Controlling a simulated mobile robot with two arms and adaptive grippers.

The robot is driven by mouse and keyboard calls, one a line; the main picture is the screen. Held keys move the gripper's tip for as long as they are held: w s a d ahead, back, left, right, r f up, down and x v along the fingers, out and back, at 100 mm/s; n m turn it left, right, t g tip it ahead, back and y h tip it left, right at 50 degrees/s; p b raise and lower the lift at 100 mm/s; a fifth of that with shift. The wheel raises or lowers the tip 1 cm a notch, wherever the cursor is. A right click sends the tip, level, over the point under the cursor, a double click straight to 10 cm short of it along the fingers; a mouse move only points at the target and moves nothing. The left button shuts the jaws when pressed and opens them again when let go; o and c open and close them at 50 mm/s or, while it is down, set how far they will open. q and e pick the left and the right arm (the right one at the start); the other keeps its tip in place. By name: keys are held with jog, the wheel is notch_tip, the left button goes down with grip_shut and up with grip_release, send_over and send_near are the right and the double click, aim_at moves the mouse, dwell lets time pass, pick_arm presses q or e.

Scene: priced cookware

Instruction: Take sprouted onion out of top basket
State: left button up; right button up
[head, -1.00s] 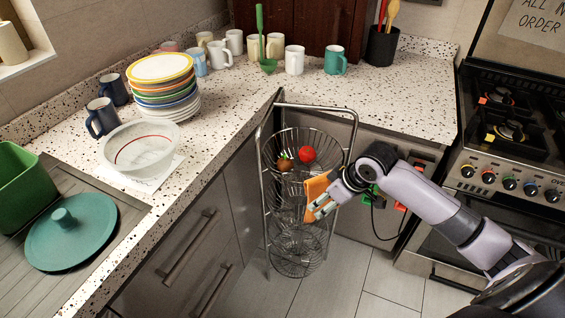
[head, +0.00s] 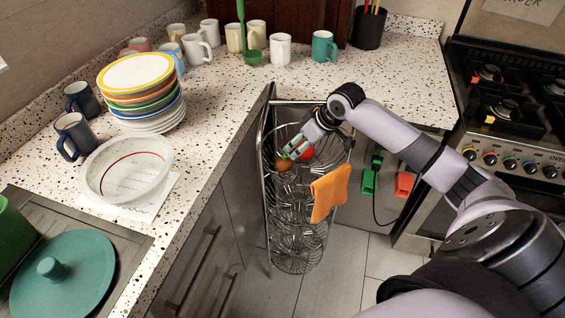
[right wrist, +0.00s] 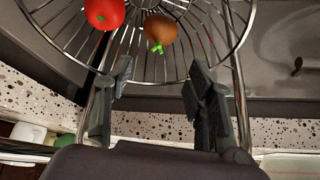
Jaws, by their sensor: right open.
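The sprouted onion (head: 284,165) is a brown ball in the top wire basket (head: 345,157) of a tall metal rack. In the right wrist view the onion (right wrist: 161,31) shows a green sprout. A red tomato (head: 307,153) lies beside it and also shows in the right wrist view (right wrist: 104,12). My right gripper (head: 288,152) is over the top basket, close to the onion in the head view. In the right wrist view its fingers (right wrist: 155,85) are spread apart with nothing between them, and the onion lies beyond their tips. My left gripper is not in view.
An orange cloth (head: 330,193) hangs on the rack's front right. Lower wire baskets (head: 297,240) sit below. The counter (head: 222,100) with plates (head: 148,90) and mugs is left of and behind the rack; the stove (head: 510,150) is on the right.

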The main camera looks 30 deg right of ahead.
aim_at(286, 159)
jog(key=shift+x, duration=3.55)
jog(key=x, duration=0.3)
jog(key=shift+f, duration=0.4)
jog(key=shift+w+a+f, duration=0.1)
jog(key=shift+w+f, duration=0.15)
jog(key=shift+f, duration=0.25)
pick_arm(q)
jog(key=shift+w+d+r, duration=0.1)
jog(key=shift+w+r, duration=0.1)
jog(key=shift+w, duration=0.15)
pick_arm(e)
jog(key=shift+c, duration=0.4)
jog(key=c, duration=1)
